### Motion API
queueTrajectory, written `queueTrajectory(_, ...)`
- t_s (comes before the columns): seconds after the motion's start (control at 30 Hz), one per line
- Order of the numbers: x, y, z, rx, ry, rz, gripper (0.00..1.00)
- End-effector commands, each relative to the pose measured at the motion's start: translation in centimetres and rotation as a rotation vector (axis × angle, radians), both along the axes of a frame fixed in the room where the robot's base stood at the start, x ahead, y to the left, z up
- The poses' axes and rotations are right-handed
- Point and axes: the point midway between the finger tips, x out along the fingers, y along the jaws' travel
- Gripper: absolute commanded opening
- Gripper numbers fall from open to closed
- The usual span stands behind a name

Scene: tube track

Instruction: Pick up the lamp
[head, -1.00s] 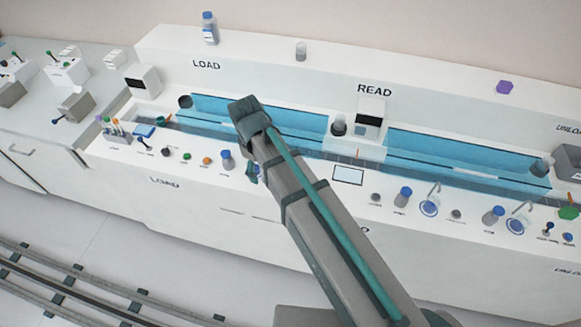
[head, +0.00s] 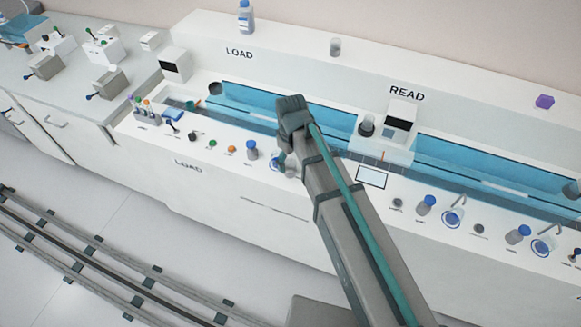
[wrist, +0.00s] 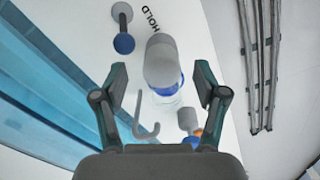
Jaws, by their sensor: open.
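No thing is plainly recognisable as the lamp. In the wrist view, a rounded grey body (wrist: 162,62) with a blue part below it stands between the fingertips of my gripper (wrist: 160,82). I cannot tell whether it is the lamp or whether a finger touches it. My gripper is open, with one finger on each side of it. A thin grey hook (wrist: 146,131) is just inside the left finger. In the head view my gripper is small and mostly hidden by my arm, over the front counter beside a blue-capped bottle (head: 251,150).
A lever with a blue knob (wrist: 123,43) stands beyond the left finger by the HOLD label. A grey and orange piece (wrist: 190,125) lies near the right finger. The blue channel (head: 248,102) runs behind the counter. Rails (head: 100,260) cross the floor.

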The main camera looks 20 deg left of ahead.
Motion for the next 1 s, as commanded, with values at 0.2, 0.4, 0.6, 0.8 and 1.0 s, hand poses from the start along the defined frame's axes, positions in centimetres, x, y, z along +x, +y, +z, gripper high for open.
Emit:
queueTrajectory(0.2, -0.1, 0.3, -2.2, -0.001, 0.002, 0.001, 0.72)
queueTrajectory(0.4, -0.1, 0.3, -4.0, -0.001, 0.001, 0.000, 0.72)
queueTrajectory(0.6, -0.1, 0.3, -4.4, 0.001, -0.001, 0.000, 0.72)
queueTrajectory(0.8, -0.1, 0.3, -4.4, 0.000, 0.000, 0.000, 0.59)
queueTrajectory(1.0, -0.1, 0.3, -4.4, 0.000, 0.000, 0.000, 0.25)
